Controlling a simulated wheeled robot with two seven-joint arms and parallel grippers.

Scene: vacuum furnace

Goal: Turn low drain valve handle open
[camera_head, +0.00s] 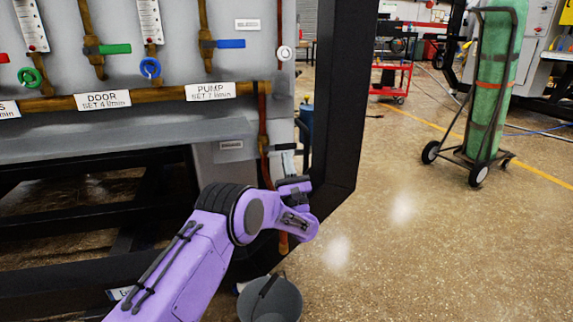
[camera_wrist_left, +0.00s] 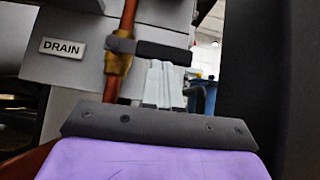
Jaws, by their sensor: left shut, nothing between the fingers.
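The drain valve has a brass body (camera_wrist_left: 118,62) on a vertical copper pipe (camera_head: 263,110). Its black handle (camera_wrist_left: 163,52) sticks out sideways to the right, across the pipe. A DRAIN label (camera_wrist_left: 62,48) is on the grey panel left of it. My left gripper (camera_wrist_left: 165,68) is shut and empty, its pale fingers just below the handle in the wrist view; I cannot tell whether they touch it. In the head view my left gripper (camera_head: 288,162) is by the pipe, right of the small label (camera_head: 231,145). My right gripper is in neither view.
A grey bucket (camera_head: 285,300) stands on the floor below my left arm. A thick black frame post (camera_head: 340,100) rises close right of the gripper. Above are green and blue valve handles (camera_head: 230,43). A cart with a green cylinder (camera_head: 497,80) stands on open floor at right.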

